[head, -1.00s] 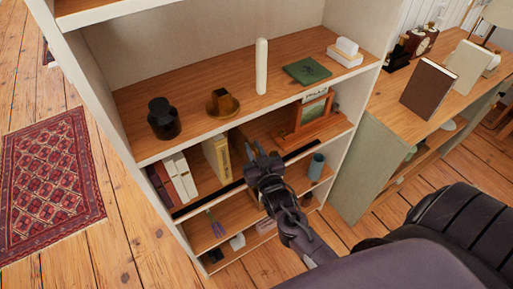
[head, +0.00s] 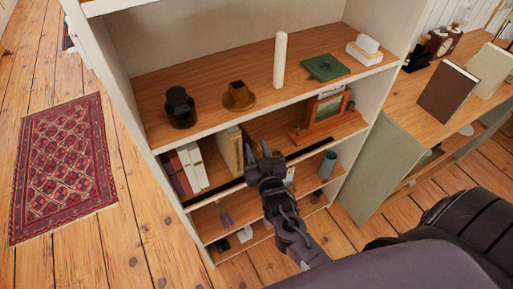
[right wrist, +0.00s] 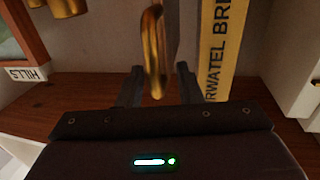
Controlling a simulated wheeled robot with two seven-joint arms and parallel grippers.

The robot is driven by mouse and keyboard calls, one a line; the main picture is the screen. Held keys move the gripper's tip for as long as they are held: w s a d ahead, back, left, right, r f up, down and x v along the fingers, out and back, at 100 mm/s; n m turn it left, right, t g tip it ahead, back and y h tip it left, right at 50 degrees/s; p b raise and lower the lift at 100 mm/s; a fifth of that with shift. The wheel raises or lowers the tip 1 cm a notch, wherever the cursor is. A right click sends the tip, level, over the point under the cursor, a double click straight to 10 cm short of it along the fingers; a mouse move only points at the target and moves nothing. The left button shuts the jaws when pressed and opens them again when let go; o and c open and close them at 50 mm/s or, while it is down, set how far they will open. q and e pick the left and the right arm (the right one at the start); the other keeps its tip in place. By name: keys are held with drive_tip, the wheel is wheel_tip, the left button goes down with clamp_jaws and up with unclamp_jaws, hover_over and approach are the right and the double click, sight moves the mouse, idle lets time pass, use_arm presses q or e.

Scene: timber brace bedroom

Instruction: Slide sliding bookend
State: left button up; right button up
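In the right wrist view, a gold, rounded upright piece (right wrist: 153,52), apparently the bookend's handle, stands between the two fingers of my right gripper (right wrist: 160,88). A grey plate shows just behind it, beside a yellow book (right wrist: 222,40). My right gripper is open, one finger on each side of the gold piece; I see no clear contact. In the head view, the right gripper (head: 259,148) reaches into the middle shelf just right of the yellow book (head: 236,148); the bookend is mostly hidden behind it. My left gripper is not in view.
A framed picture (head: 323,109) stands to the right on the same shelf. White books (head: 193,166) stand at the left. The top shelf (head: 205,85) is just above the gripper, carrying a dark jar (head: 180,108) and a hat-shaped object (head: 239,96). A blue-grey cup (head: 328,164) stands lower right.

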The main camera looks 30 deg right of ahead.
drive_tip(key=s, duration=0.4)
drive_tip(key=s+a+b, duration=0.1)
drive_tip(key=s, duration=0.2)
drive_tip(key=shift+a, duration=0.1)
